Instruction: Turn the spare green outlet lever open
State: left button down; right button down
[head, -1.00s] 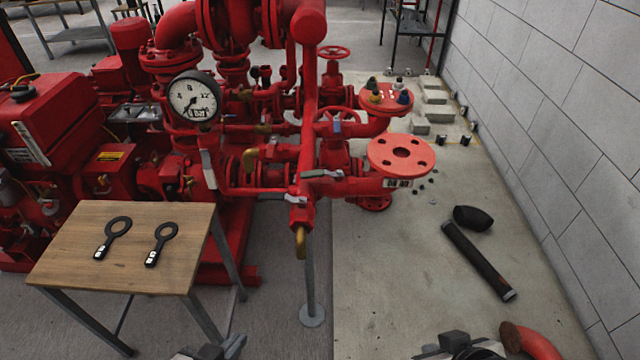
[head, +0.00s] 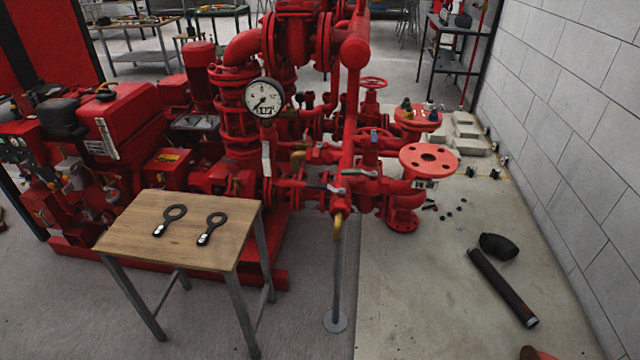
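A red pump manifold (head: 357,120) stands in the middle of the head view. A horizontal grey-green lever (head: 358,172) sits on its lower pipework, with a paler lever (head: 330,187) just below and left. A round red outlet head (head: 415,125) at the right carries small coloured fittings; a dark green one (head: 406,103) is at its back left. These parts are small, so I cannot tell for sure which is the green outlet lever or how far it is turned. Neither of my grippers is in view.
A wooden table (head: 185,255) with two black ring-handled tools stands at front left. A red flange (head: 429,160) juts out at the right. A black cylinder (head: 503,288) lies on the concrete slab. A block wall (head: 580,130) bounds the right.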

aim_at(355, 171)
jog(key=u, duration=0.85)
jog(key=i, duration=1.05)
jog(key=z, duration=1.2)
